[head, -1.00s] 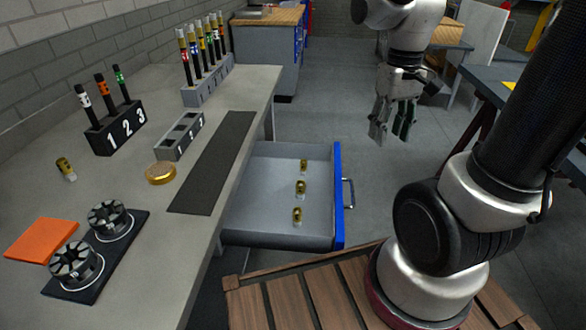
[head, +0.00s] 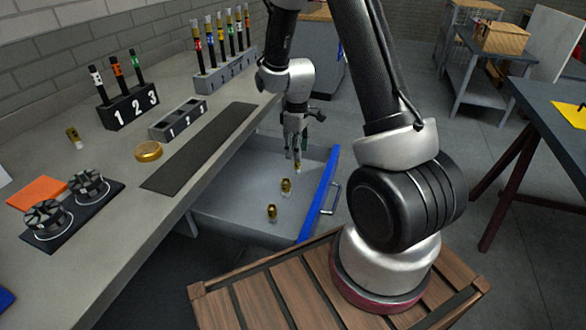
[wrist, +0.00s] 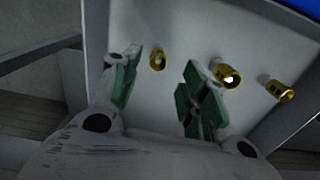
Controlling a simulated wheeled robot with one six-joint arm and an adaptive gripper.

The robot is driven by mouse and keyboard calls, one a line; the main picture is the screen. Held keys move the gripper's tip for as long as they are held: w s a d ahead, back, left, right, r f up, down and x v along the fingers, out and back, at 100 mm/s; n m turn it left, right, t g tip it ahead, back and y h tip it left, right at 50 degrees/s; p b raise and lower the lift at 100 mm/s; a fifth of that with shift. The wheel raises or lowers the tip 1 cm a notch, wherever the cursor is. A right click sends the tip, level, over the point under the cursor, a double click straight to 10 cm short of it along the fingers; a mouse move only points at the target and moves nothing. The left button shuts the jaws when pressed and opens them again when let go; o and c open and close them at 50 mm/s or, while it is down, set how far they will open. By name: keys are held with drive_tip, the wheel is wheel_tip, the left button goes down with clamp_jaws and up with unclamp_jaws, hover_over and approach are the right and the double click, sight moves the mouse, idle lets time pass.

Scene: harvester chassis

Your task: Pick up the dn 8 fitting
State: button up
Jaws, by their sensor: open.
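Three small brass fittings stand apart in the open grey drawer. In the head view, one fitting (head: 286,185) is in the middle and another (head: 272,212) is nearest; the farthest (head: 298,167) is just below my gripper (head: 296,148), partly hidden. In the wrist view, one fitting (wrist: 157,58) shows between the open green-padded fingers of my gripper (wrist: 163,82), with nothing held. The other two fittings (wrist: 228,76) (wrist: 280,90) are to the right, one close by the right finger. No size marking is readable, so I cannot tell which is the dn 8 fitting.
The drawer (head: 235,215) has a blue front (head: 320,195). On the bench are another fitting (head: 74,137), a gold round piece (head: 148,151), a grey numbered block (head: 178,123), a black numbered holder (head: 130,107) and two round chucks (head: 88,185). The dark mat (head: 205,145) is clear.

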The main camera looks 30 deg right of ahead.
sight(297, 166)
drive_tip(key=shift+w, duration=0.15)
drive_tip(key=shift+f+n, duration=0.3)
wheel_tip(297, 166, down, 7)
drive_tip(key=shift+d+f, duration=0.1)
clamp_jaws()
